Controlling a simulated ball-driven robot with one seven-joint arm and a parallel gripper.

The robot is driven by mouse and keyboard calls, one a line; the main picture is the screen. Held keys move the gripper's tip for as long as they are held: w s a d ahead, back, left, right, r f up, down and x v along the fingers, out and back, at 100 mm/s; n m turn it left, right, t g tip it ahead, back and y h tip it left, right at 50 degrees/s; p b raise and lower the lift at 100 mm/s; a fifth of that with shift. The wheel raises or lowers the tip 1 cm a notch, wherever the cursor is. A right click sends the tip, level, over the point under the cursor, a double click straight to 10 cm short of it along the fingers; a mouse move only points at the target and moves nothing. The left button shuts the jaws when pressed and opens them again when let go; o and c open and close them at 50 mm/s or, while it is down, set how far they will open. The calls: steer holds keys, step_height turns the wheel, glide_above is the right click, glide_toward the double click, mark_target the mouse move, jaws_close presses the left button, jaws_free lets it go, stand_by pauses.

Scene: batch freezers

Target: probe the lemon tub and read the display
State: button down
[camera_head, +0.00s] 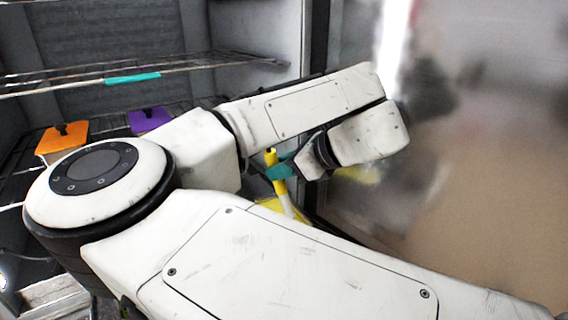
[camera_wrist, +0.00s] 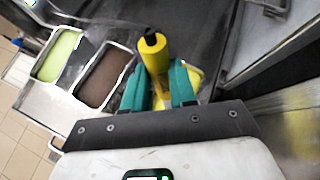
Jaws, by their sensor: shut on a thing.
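My gripper (camera_head: 279,171), with teal fingers, is shut on a yellow probe-like tool (camera_head: 270,157). In the wrist view the tool (camera_wrist: 157,58) has a black end and sits between both teal fingers (camera_wrist: 162,85). In the head view its paler lower part slants down in front of a yellow thing (camera_head: 268,203), perhaps the lemon tub, mostly hidden by my arm. Whether the tool touches it, I cannot tell. Yellow also shows beside the right finger in the wrist view (camera_wrist: 195,76). A small dark screen (camera_wrist: 148,175) is cut off at the bottom edge, unreadable.
A higher shelf (camera_head: 190,68) runs above. A shiny metal panel (camera_head: 450,150) bounds the right. The wrist view shows green (camera_wrist: 60,53) and brown (camera_wrist: 104,74) filled pans.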

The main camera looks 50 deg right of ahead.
mark_target(283, 190)
steer(key=shift+f+b, duration=1.7)
steer(key=shift+f, duration=1.3)
steer(key=shift+r, duration=0.1)
steer(key=shift+r+p, duration=4.3)
steer(key=shift+r, duration=0.65)
steer(key=shift+f, duration=0.1)
